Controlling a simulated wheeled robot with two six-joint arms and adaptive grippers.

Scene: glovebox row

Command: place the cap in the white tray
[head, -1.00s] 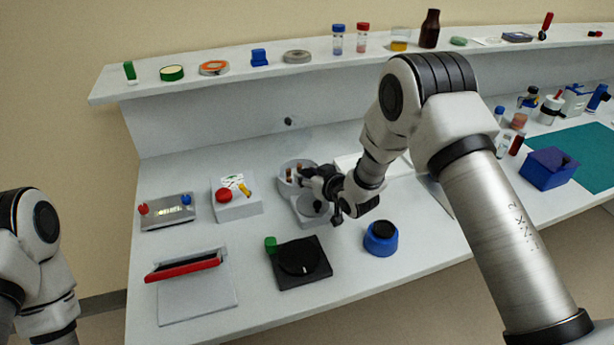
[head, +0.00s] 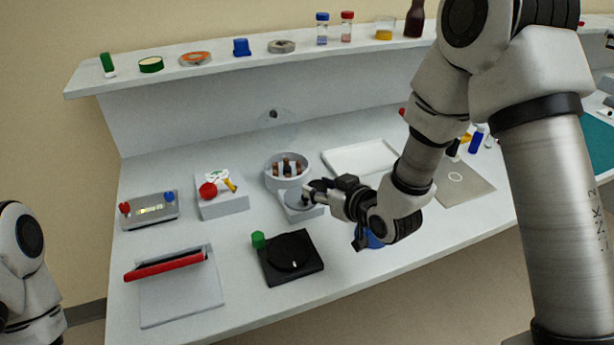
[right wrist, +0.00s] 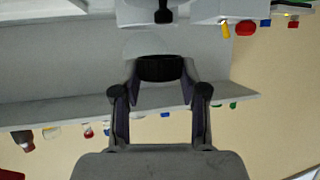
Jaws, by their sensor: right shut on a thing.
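My right gripper (head: 308,192) is shut on a black round cap (right wrist: 160,68), which shows between the fingertips in the right wrist view. In the head view the gripper is over the grey plate in front of the vial bowl, left of and nearer than the white tray, and the cap is hard to make out. A blue jar (head: 374,241) is mostly hidden under the right wrist. My left gripper is out of view; only the arm shows at the left edge.
The bowl (head: 270,180) holding brown vials stands left of the tray. A white block with a red knob (head: 207,190), a black square device (head: 287,270) and a red-handled sealer (head: 165,266) stand further left. A shelf (head: 215,77) with small items runs along the back.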

